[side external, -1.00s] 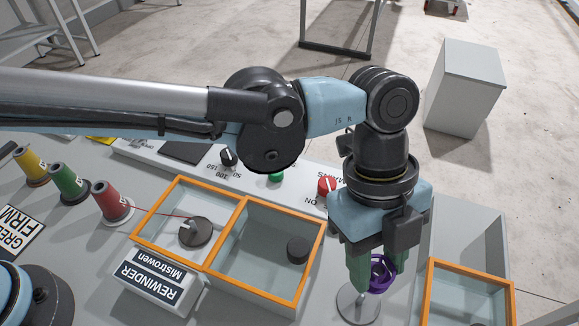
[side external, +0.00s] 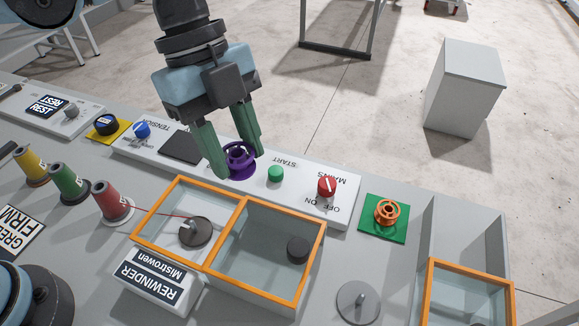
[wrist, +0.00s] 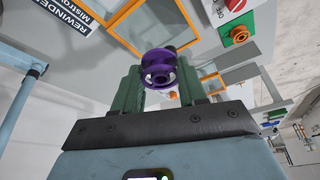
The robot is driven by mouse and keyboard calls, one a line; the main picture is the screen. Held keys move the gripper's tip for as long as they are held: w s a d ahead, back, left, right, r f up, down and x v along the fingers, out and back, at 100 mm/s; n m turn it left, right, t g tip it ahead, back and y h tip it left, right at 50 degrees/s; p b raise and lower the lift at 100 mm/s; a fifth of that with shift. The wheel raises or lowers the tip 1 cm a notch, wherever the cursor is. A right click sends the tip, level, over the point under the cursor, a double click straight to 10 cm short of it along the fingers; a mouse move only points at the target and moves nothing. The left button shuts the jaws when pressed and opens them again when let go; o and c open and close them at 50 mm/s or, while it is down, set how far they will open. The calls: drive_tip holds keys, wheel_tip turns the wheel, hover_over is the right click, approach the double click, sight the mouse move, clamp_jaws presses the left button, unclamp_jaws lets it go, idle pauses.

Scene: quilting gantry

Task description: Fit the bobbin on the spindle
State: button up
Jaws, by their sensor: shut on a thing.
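My gripper (side external: 238,160) has green fingers shut on a purple bobbin (side external: 241,167). It holds the bobbin in front of the white control panel in the side view; the height above it is hard to judge. In the wrist view the purple bobbin (wrist: 158,60) sits between the fingertips. A bare grey disc with a short upright pin (side external: 358,302) stands at the lower right. A dark disc with a pale pin (side external: 195,231) is in the left orange-framed box, with red thread running to it. I cannot tell which pin is the spindle.
An orange bobbin (side external: 387,211) stands on a green pad. The panel carries a green button (side external: 275,173) and a red knob (side external: 327,187). Red, green and yellow thread cones (side external: 69,183) stand at left. A dark knob (side external: 298,250) is in the right orange-framed box.

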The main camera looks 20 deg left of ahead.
drive_tip(key=s+a+f+n, duration=0.2)
drive_tip(key=s+a, duration=0.1)
drive_tip(key=a, duration=0.7)
drive_tip(key=shift+t, duration=0.4)
drive_tip(key=shift+d+f, duration=0.15)
drive_tip(key=shift+f, duration=2.45)
drive_tip(key=shift+f, duration=2.9)
drive_tip(key=shift+f, duration=2)
drive_tip(key=o, duration=1.2)
drive_tip(key=shift+o, duration=0.2)
